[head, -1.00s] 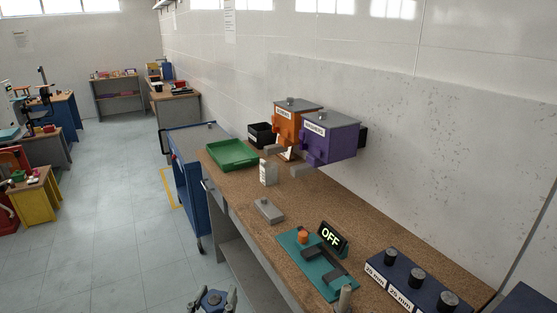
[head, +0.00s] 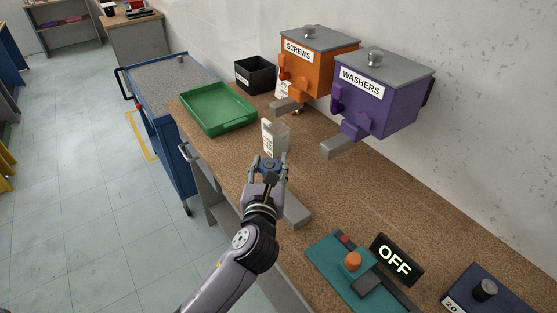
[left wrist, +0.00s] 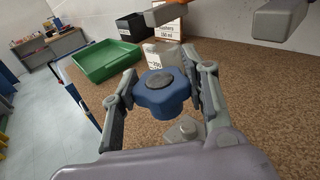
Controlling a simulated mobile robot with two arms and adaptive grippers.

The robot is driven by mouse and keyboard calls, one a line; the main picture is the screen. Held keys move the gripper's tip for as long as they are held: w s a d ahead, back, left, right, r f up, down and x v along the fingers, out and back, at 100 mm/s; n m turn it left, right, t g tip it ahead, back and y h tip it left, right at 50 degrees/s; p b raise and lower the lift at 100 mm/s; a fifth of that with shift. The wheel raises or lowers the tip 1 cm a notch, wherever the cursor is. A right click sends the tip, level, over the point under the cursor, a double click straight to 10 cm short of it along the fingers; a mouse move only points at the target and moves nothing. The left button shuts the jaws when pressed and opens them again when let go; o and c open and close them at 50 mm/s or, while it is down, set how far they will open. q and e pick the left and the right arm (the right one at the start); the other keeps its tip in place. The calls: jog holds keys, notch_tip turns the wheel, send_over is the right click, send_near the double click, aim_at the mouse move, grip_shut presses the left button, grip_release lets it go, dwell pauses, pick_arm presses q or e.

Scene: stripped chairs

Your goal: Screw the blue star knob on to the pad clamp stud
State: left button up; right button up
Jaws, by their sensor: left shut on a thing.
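My left gripper (head: 268,163) is shut on the blue star knob (head: 269,170), held above the bench's front edge. In the left wrist view the knob (left wrist: 160,97), with a dark round centre, sits between the two fingers (left wrist: 162,88). A grey block (head: 297,213) lies on the bench by my left wrist, partly hidden by it. In the left wrist view a grey piece with a raised top (left wrist: 184,130) shows below and beyond the knob, apart from it. It looks like the pad clamp, but I cannot make out a stud thread. My right gripper is out of view.
A white container (head: 275,137) stands just beyond the gripper. A green tray (head: 218,126) is farther left. Orange (head: 310,78) and purple (head: 375,105) dispensers hang over the back. A teal fixture (head: 330,262) and OFF display (head: 397,260) are nearer. Bench between is clear.

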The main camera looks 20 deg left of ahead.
pick_arm(q)
jog(key=shift+w+d+r, duration=0.1)
jog(key=shift+w+d, duration=0.15)
jog(key=shift+w, duration=0.25)
jog(key=shift+w+d, duration=0.25)
jog(key=shift+w, duration=0.2)
jog(key=shift+w+d+r+y, duration=0.15)
jog(key=shift+w+d+y, duration=0.05)
jog(key=shift+d+y, duration=0.1)
jog(key=shift+s+r, duration=0.15)
jog(key=shift+r, duration=0.05)
jog(key=shift+f+b, duration=0.8)
jog(key=shift+f, duration=1.35)
jog(key=shift+f+b, duration=0.4)
jog(key=shift+f, duration=0.4)
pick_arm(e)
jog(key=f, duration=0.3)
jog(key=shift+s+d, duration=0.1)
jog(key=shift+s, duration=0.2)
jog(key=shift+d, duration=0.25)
